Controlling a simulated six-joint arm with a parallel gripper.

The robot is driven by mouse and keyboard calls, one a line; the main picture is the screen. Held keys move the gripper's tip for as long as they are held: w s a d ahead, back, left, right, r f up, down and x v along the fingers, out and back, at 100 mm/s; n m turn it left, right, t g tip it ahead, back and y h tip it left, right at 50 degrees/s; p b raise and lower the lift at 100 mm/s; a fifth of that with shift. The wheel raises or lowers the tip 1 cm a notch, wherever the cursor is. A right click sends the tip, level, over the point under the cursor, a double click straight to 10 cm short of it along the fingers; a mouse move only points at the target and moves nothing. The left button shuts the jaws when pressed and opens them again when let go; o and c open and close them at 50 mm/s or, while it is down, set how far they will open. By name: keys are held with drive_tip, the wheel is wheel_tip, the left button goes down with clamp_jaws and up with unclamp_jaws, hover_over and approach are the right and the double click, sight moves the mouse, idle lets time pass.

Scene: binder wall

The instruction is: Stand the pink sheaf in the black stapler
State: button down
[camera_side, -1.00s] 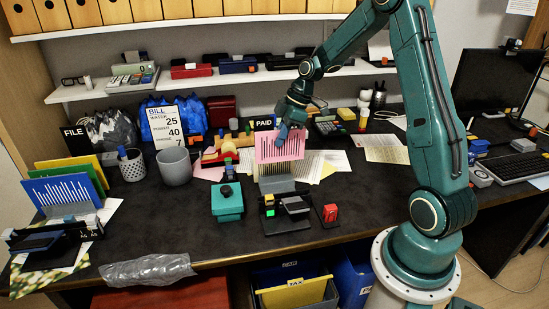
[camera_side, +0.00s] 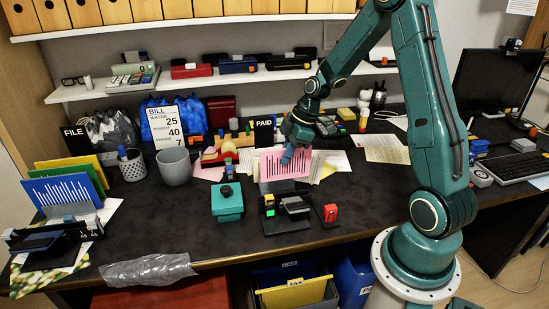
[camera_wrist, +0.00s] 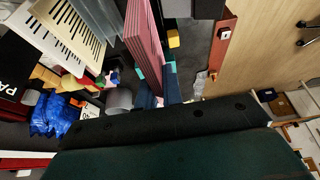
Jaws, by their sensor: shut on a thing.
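The pink sheaf (camera_side: 273,168) stands upright, with dark stripes on its face. It is also large in the wrist view (camera_wrist: 147,35). My gripper (camera_side: 287,158) is shut on its upper edge. The black stapler (camera_side: 285,222) is on the desk, with a dark arm and a grey upright plate (camera_side: 277,187) at its back. The sheaf's lower edge is just above or at the top of this plate. I cannot tell whether it touches or has entered the stapler.
Loose papers lie behind the sheaf. The desk front is mostly clear.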

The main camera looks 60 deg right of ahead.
sight(284, 174)
drive_tip(key=shift+f, duration=2.7)
drive_tip(key=shift+f, duration=2.8)
idle(0.5)
drive_tip(key=c, duration=1.5)
unclamp_jaws()
drive_tip(key=v, duration=1.3)
drive_tip(key=shift+s+d+r, duration=0.1)
drive_tip(key=shift+r, duration=0.3)
